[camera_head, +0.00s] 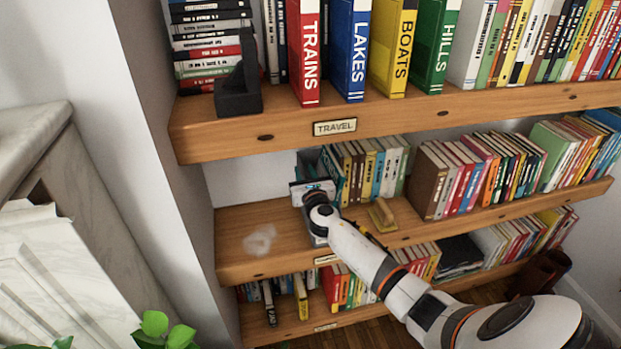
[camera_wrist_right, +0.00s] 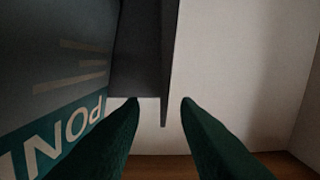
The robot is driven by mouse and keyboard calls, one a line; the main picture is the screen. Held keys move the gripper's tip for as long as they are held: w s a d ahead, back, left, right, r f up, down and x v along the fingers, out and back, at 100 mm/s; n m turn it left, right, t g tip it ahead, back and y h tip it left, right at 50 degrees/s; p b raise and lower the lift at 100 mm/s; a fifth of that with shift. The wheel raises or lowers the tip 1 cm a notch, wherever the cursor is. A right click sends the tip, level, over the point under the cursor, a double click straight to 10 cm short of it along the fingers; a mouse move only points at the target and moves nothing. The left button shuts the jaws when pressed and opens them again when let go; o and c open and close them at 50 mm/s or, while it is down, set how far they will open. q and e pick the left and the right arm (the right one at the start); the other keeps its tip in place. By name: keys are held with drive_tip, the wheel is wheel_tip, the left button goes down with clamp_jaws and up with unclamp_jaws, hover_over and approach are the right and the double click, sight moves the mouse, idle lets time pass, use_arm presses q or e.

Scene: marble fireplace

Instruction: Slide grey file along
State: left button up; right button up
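In the right wrist view a dark grey panel (camera_wrist_right: 143,50), apparently part of the grey file, comes down from the top. Its thin lower edge lies between the fingertips of my right gripper (camera_wrist_right: 160,103). The fingers are apart, with a visible gap beside the panel. In the head view my right gripper (camera_head: 314,196) is at the middle shelf, left of its row of books. A grey surface (camera_head: 312,238) shows beside my wrist; my arm hides much of this spot. My left gripper is not in view.
The middle shelf (camera_head: 240,262) has bare wood on the left, with a pale smudge (camera_head: 260,240). Books with a dark bookend (camera_head: 239,92) fill the upper shelf (camera_head: 290,122). A marble fireplace (camera_head: 60,260) stands left.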

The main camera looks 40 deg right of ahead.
drive_tip(key=p+v, duration=0.1)
drive_tip(key=v, duration=1.1)
drive_tip(key=shift+d, duration=0.15)
